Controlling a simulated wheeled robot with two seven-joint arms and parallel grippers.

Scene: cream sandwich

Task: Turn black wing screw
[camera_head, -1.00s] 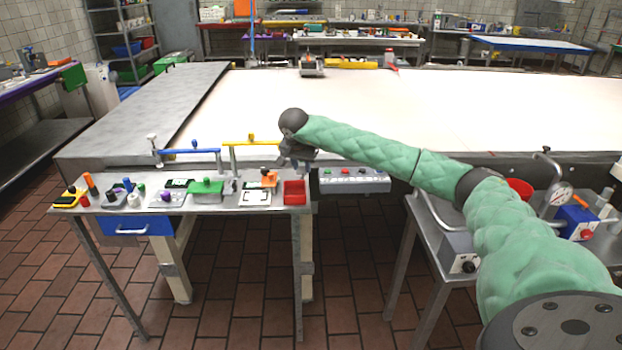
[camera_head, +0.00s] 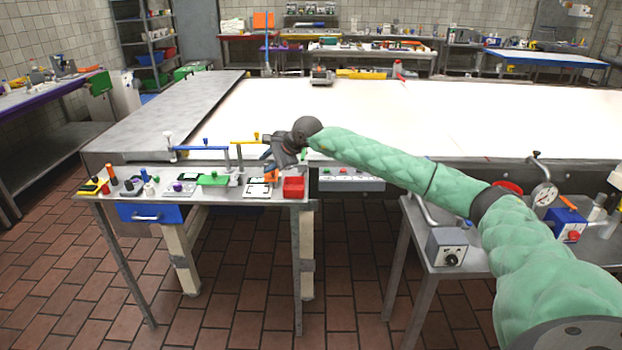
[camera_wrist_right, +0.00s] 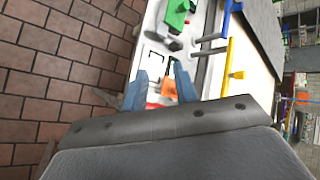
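My right gripper (camera_head: 270,160) hangs over the right end of the small metal table (camera_head: 130,192), its fingers pointing left and down. In the right wrist view its two blue-grey fingers (camera_wrist_right: 159,80) are apart, with nothing held between them. An orange part (camera_wrist_right: 168,88) on a white card with a black outline shows between and beyond the fingers. A small grey fixture (camera_wrist_right: 166,40) lies farther off, beside a green block (camera_wrist_right: 177,14). I cannot make out a black wing screw for certain; it may be too small or hidden. My left gripper is not in view.
A blue bar (camera_head: 203,148) and a yellow bar (camera_head: 247,142) rise along the back edge. Several small parts crowd the left side. A grey button box (camera_head: 350,180) is to the right.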

